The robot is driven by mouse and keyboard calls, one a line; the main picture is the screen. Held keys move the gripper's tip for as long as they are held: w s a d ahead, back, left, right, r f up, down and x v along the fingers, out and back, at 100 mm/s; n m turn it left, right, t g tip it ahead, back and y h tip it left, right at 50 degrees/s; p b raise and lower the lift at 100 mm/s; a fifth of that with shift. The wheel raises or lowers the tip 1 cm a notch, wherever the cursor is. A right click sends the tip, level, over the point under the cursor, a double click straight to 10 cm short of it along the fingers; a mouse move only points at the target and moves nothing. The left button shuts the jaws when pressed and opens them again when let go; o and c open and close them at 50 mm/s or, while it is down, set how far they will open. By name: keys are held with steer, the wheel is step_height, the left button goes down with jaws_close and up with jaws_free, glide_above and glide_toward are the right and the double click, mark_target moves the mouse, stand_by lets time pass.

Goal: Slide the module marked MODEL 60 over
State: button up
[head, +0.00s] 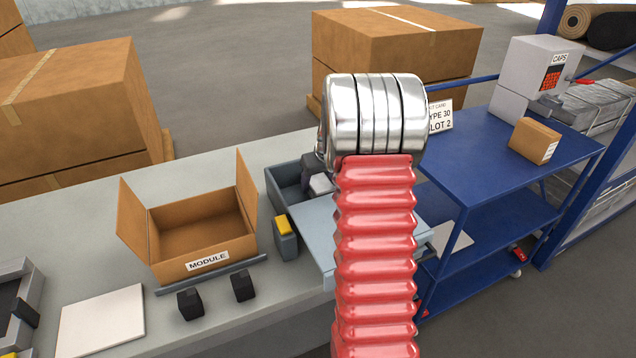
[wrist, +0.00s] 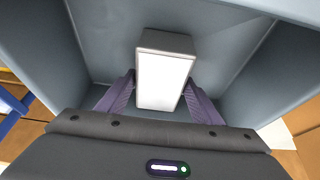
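In the wrist view a grey block with a blank white face (wrist: 165,78) stands inside a grey bin (wrist: 105,45). The two purple fingers of my gripper (wrist: 160,92) flank it, one close on each side. I cannot tell whether they press on it. In the head view a small white block (head: 321,184) shows in the grey bin (head: 285,187), beside a dark part of my gripper. My red, silver-ended arm hides much of that bin's right side. No MODEL 60 marking is readable in either view.
An open carton labelled MODULE (head: 205,262) stands left of the bin, with two black blocks (head: 190,304) in front. A yellow-topped grey piece (head: 285,238) is by the bin. A white plate (head: 102,320) lies at front left.

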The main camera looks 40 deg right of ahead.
steer(key=o, duration=0.4)
steer(key=shift+c, duration=0.2)
steer(key=v, duration=1.3)
steer(key=shift+s+r, duration=0.2)
steer(key=shift+r, duration=0.05)
steer(key=shift+a, duration=0.1)
